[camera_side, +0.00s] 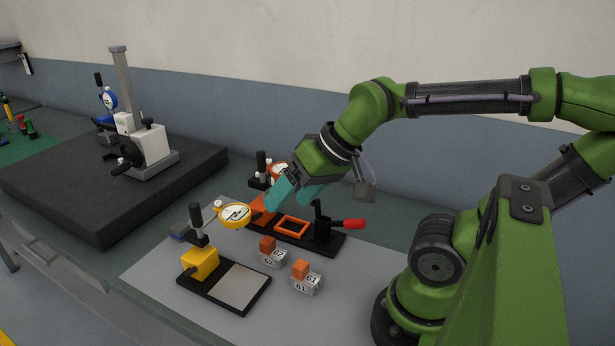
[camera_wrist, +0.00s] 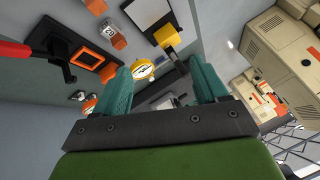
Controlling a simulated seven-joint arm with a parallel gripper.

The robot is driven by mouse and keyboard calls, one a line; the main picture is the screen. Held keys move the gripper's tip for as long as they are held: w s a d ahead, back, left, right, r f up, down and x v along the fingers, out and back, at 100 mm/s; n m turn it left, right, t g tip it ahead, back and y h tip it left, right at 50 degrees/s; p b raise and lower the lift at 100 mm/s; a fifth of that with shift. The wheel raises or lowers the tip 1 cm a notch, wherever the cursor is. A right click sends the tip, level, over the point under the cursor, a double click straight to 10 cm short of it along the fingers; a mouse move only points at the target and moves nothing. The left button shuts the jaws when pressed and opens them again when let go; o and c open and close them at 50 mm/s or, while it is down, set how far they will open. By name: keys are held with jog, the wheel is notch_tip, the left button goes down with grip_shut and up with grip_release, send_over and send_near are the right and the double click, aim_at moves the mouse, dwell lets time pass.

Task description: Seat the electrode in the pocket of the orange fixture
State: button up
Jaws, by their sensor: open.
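Two copper electrodes sit on grey numbered holders on the grey mat: one on the holder marked 62 (camera_side: 268,245), the other on the holder marked 61 (camera_side: 300,269). Copper blocks also show in the wrist view, one at the upper left (camera_wrist: 118,41) and one at the top edge (camera_wrist: 97,6). The orange fixture (camera_side: 292,226) is a square frame on a black base behind them; its pocket looks empty. It also shows in the wrist view (camera_wrist: 87,58). My gripper (camera_side: 296,196) has teal fingers spread apart, above and behind the fixture; nothing is between its fingertips (camera_wrist: 160,66).
A red-handled clamp (camera_side: 350,223) stands at the fixture's right end. An orange-rimmed dial gauge (camera_side: 278,170) is beside my gripper. A yellow gauge (camera_side: 235,214) on a yellow block (camera_side: 199,263) stands left. A dark surface plate (camera_side: 60,190) lies far left. The mat's right side is clear.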

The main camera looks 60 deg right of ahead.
jog(key=w+d+f+n+g+h, duration=0.1)
jog(key=w+d+f+g, duration=0.25)
jog(key=w, duration=0.35)
jog(key=n+g+h, duration=0.1)
jog(key=n+g, duration=0.2)
send_over(271, 241)
notch_tip(271, 241, down, 3)
notch_tip(271, 241, down, 17)
jog(key=shift+a+r, duration=0.1)
jog(key=shift+r, duration=0.05)
grip_shut()
